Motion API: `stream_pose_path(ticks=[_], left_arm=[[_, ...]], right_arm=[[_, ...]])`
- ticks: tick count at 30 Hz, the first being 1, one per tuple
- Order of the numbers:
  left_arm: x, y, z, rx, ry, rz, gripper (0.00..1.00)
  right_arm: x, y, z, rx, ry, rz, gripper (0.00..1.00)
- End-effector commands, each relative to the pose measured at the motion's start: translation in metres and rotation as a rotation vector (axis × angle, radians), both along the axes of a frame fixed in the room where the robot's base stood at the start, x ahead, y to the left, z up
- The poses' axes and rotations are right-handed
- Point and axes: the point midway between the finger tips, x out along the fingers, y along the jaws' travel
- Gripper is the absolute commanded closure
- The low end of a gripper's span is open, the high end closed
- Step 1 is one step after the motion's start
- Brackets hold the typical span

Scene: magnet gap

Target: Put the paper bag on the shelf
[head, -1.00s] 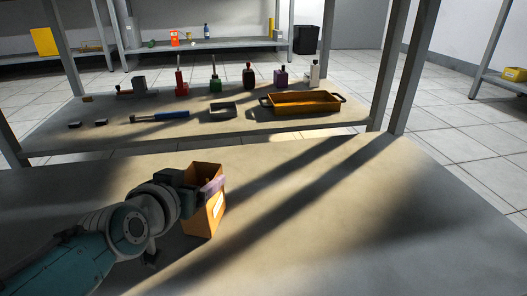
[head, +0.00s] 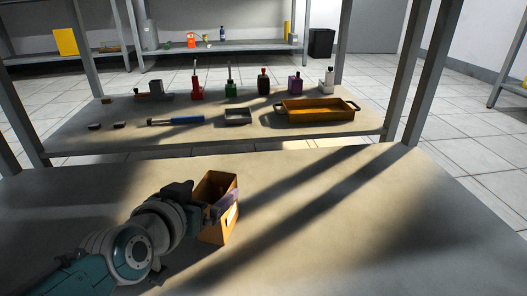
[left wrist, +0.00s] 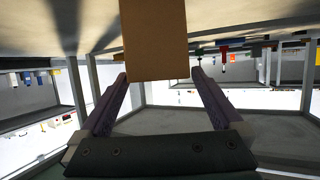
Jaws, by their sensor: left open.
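The orange-brown paper bag (head: 207,228) stands upright, open at the top, on the near grey table, left of the middle in the head view. My left gripper (head: 222,205) is at the bag. One purple finger shows along its right side, and the other is hidden in the head view. In the left wrist view, which is upside down, the bag (left wrist: 153,40) lies between the tips of the spread fingers (left wrist: 160,75). I cannot tell whether either finger touches it. The grey shelf (head: 85,142) is behind the table. My right gripper is not in view.
The shelf holds an orange tray (head: 314,112), a small grey tray (head: 238,117), a blue-handled tool (head: 180,120), a red bottle-like item (head: 197,92) and several other items. Grey posts stand at its sides. Its front strip is mostly clear, as is the table right of the bag.

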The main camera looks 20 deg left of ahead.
Motion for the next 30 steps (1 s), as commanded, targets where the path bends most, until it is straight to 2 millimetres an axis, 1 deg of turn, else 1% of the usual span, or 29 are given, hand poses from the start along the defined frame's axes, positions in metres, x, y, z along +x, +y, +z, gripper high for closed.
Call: stream_pose_path(ticks=[1, 6, 9, 12, 17, 20, 22, 23, 24, 26, 27, 29, 30], left_arm=[[-0.013, -0.002, 0.014, 0.001, 0.005, -0.002, 0.00], [-0.049, -0.008, 0.028, 0.000, 0.005, -0.001, 0.00], [-0.065, -0.011, 0.033, 0.000, 0.003, -0.001, 0.00], [-0.076, -0.013, 0.036, -0.001, 0.002, -0.001, 0.00], [-0.084, -0.020, 0.039, -0.008, 0.024, -0.031, 0.00], [-0.090, -0.037, 0.042, -0.021, 0.104, -0.110, 0.00], [-0.101, -0.052, 0.046, -0.027, 0.199, -0.184, 0.00], [-0.108, -0.059, 0.048, -0.029, 0.246, -0.214, 0.00], [-0.119, -0.068, 0.052, -0.026, 0.316, -0.249, 0.00], [-0.140, -0.077, 0.058, -0.019, 0.422, -0.290, 0.00], [-0.155, -0.081, 0.064, -0.012, 0.491, -0.307, 0.00], [-0.179, -0.084, 0.073, 0.001, 0.589, -0.321, 0.00], [-0.194, -0.085, 0.079, 0.008, 0.647, -0.322, 0.00]], right_arm=[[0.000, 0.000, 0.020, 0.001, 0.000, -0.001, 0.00], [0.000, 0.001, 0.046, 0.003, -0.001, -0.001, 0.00], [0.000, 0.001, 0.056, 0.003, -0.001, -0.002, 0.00], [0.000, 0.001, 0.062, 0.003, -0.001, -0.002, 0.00], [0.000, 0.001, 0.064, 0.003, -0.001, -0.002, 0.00], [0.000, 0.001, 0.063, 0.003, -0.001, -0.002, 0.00], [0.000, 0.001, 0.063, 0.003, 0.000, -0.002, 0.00], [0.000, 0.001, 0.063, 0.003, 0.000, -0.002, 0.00], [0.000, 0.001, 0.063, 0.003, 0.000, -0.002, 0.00], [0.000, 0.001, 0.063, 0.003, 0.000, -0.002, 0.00], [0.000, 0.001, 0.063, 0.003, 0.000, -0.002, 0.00], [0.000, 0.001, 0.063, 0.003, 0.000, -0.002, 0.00], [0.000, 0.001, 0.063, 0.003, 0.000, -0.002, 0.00]])
